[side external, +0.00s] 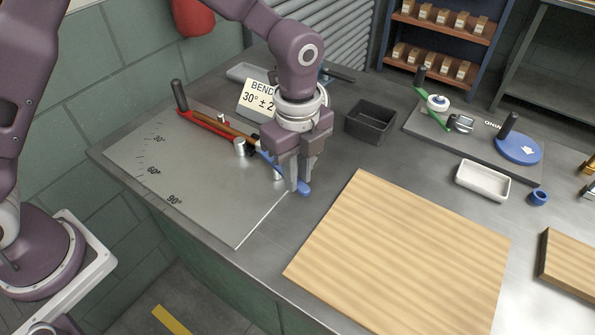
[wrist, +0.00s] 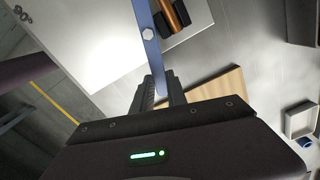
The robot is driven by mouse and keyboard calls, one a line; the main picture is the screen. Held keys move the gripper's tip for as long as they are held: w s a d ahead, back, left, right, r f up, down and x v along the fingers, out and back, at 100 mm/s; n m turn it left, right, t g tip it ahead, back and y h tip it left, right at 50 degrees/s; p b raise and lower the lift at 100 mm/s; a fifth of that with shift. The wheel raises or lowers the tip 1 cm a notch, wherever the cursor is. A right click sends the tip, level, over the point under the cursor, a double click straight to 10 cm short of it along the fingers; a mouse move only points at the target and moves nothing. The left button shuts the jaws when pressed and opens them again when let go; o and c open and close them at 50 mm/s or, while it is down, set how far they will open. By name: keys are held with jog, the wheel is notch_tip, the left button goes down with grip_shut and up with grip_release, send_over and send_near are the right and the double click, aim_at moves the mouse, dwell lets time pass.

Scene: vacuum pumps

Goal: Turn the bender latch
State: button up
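The bender is a pale plate (side external: 205,185) marked 30°, 60° and 90°, on the bench at left. A blue latch lever (side external: 304,188) lies along its right side, ending past the plate's edge; it also shows in the wrist view (wrist: 149,40), with a pale hex bolt on it. My gripper (side external: 297,187) points down at the lever's near end. In the wrist view, my fingers (wrist: 160,92) stand either side of the lever with little gap and look shut on it. The fingers and hand hide part of the lever.
A red arm with a black knob (side external: 177,88) and a copper-coloured bar lie on the bender. A sign (side external: 257,98) stands behind. A dark bin (side external: 370,122) and a wooden board (side external: 400,250) are right of my gripper. A white tray (side external: 482,181) is farther right.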

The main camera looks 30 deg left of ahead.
grip_shut()
dwell(1.1)
jog(key=m, duration=0.1)
jog(key=s+a+m, duration=0.1)
jog(key=m, duration=0.1)
jog(key=shift+s, duration=0.25)
jog(key=m, duration=0.2)
jog(key=s+a+m, duration=0.1)
jog(key=shift+s+a+m, duration=0.1)
jog(key=shift+s+m, duration=0.15)
jog(key=shift+m, duration=0.15)
jog(key=a+m, duration=0.1)
jog(key=m, duration=0.1)
jog(key=s+a+m, duration=0.1)
jog(key=m, duration=0.1)
jog(key=shift+s+a, duration=0.1)
jog(key=shift+s+a+m, duration=0.1)
jog(key=shift+a+m, duration=0.35)
jog(key=shift+m, duration=0.5)
jog(key=shift+s+a+m, duration=0.1)
jog(key=shift+a+m, duration=0.3)
jog(key=shift+m, duration=0.55)
jog(key=shift+a, duration=0.15)
jog(key=o, duration=0.6)
grip_release()
